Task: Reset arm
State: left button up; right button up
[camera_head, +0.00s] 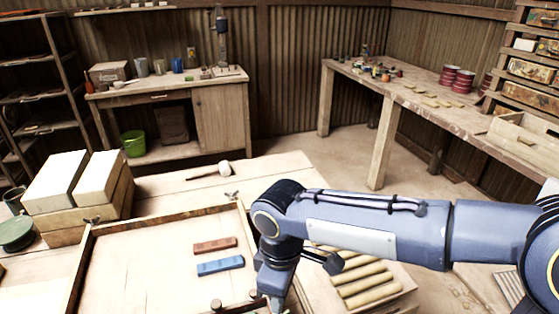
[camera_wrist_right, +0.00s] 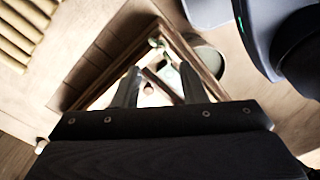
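My right arm (camera_head: 380,235) reaches in from the right in the head view and bends down over the near right part of a wood-framed work surface (camera_head: 150,255). Its gripper tips are out of the head view. In the right wrist view my right gripper (camera_wrist_right: 160,82) has its two fingers apart with a gap between them, and I see nothing gripped. A red tile bar (camera_head: 215,245) and a blue tile bar (camera_head: 220,266) lie on the framed surface, left of my right wrist. My left arm and gripper show in neither view.
Two pale blocks (camera_head: 57,180) sit on a wooden box at the left. A mallet (camera_head: 211,171) lies behind the frame. Several rolls (camera_head: 360,275) lie in a tray at right, partly behind my right arm. Benches stand along the back and right walls.

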jog(key=s+d+m+t+y, duration=0.2)
jog(key=s+d+m, duration=0.3)
jog(key=d+m, duration=0.3)
jog(key=s+d+m+t+y, duration=0.1)
jog(key=s+d+m+t, duration=0.2)
jog(key=d, duration=0.9)
jog(key=shift+s+f+m+t+y, duration=0.15)
jog(key=shift+s+m+t+y, duration=0.2)
jog(key=shift+s+m, duration=1.75)
jog(key=shift+w+d+m, duration=0.1)
jog(key=shift+w+m, duration=0.2)
jog(key=shift+w, duration=0.05)
